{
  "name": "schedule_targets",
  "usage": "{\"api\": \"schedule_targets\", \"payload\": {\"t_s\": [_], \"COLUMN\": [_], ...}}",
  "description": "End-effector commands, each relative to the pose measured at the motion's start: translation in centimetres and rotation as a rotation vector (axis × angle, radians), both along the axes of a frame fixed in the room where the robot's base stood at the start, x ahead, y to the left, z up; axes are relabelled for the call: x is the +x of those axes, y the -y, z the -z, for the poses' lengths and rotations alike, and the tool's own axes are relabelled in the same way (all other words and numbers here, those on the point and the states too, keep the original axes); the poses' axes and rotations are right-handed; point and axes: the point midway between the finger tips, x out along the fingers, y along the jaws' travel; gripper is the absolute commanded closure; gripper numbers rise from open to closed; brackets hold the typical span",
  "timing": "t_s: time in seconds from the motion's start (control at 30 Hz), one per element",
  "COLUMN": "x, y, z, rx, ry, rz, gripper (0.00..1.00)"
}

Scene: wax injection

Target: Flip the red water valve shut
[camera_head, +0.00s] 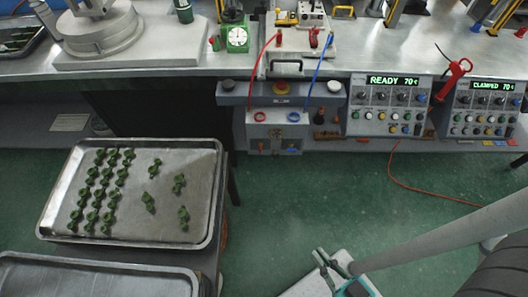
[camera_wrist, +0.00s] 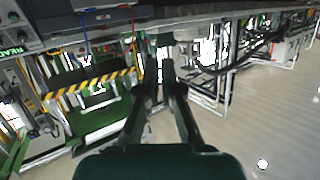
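My gripper (camera_head: 328,262) is low in the head view, over the green floor and well short of the bench. Its two dark fingers, also in the wrist view (camera_wrist: 160,88), stand apart with nothing between them. A small red part (camera_head: 313,41) sits on the machine at the top of the bench, beside the blue hose. A small red-orange lever (camera_head: 262,147) shows on the front of the grey box below. Both are too small to tell which is the water valve, or how its handle is set. The wrist view shows no clear red valve.
Red (camera_head: 264,56) and blue (camera_head: 322,60) hoses run down to the grey box (camera_head: 277,132). Control panels (camera_head: 388,105) stand to its right, with a red-handled tool (camera_head: 452,77) hanging between them. A tray (camera_head: 60,222) of green pieces is at left. Floor (camera_head: 300,200) before the bench is clear.

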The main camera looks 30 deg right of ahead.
Motion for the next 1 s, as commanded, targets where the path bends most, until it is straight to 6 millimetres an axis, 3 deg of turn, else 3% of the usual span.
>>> {"api": "schedule_targets", "payload": {"t_s": [0.5, 1.0], "x": [8.1, 19.5], "y": [2.4, 6.9], "z": [12.8, 21.6], "rx": [0.485, 0.961], "ry": [0.121, 0.282], "rz": [0.205, 0.360], "gripper": [1.00, 1.00]}}
